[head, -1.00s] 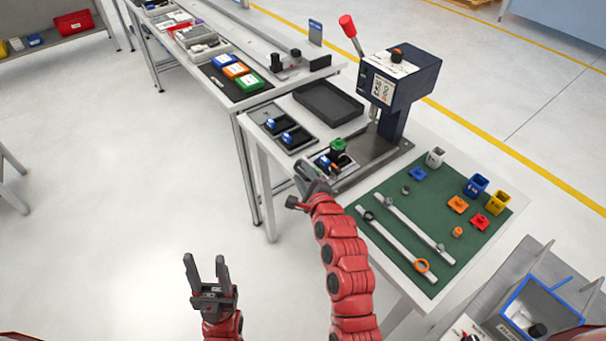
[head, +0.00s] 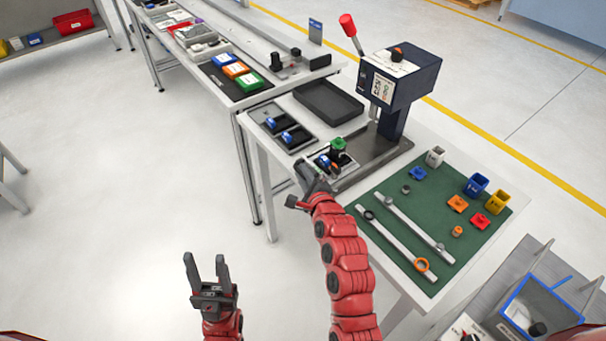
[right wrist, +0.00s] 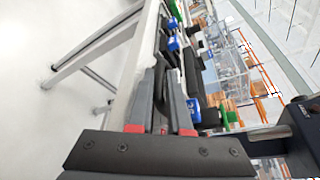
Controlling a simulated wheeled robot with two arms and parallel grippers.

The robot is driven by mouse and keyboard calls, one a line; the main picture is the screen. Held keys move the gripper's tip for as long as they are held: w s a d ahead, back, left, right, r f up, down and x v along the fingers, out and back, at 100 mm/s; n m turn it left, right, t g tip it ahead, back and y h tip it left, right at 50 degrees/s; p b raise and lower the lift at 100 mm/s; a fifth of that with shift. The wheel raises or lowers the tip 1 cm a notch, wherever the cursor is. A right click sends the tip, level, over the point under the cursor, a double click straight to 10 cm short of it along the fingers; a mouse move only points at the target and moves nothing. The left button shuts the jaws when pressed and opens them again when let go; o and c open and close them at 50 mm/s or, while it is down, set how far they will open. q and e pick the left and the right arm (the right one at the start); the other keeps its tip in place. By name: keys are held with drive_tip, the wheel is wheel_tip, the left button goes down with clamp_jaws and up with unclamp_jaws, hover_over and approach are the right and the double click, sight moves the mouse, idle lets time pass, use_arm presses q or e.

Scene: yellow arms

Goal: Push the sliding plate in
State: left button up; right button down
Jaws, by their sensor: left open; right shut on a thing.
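The sliding plate (head: 346,176) shows as a small light plate at the front of the dark blue press (head: 402,76), low on the press's grey base (head: 385,150). It bears a blue part (head: 324,161) and a green part (head: 338,144). My right gripper (head: 309,174) is at the plate's near left edge and hides part of it. In the right wrist view its fingers (right wrist: 167,95) are close together around a dark piece that seems to belong to the plate. My left gripper (head: 207,268) is open and empty over the floor, away from the table.
A green mat (head: 400,208) with two rails, small blocks and rings lies right of my right arm. The press lever (head: 349,28) stands up.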

sight(318, 174)
drive_tip(key=shift+f, duration=0.2)
idle(0.6)
drive_tip(key=shift+w+d+f+b, duration=0.1)
drive_tip(key=shift+d+b, duration=0.15)
drive_tip(key=shift+b, duration=0.05)
drive_tip(key=w+d+b, duration=0.2)
drive_tip(key=shift+d, duration=0.4)
drive_tip(key=shift+w+d, duration=0.1)
drive_tip(key=c, duration=0.9)
unclamp_jaws()
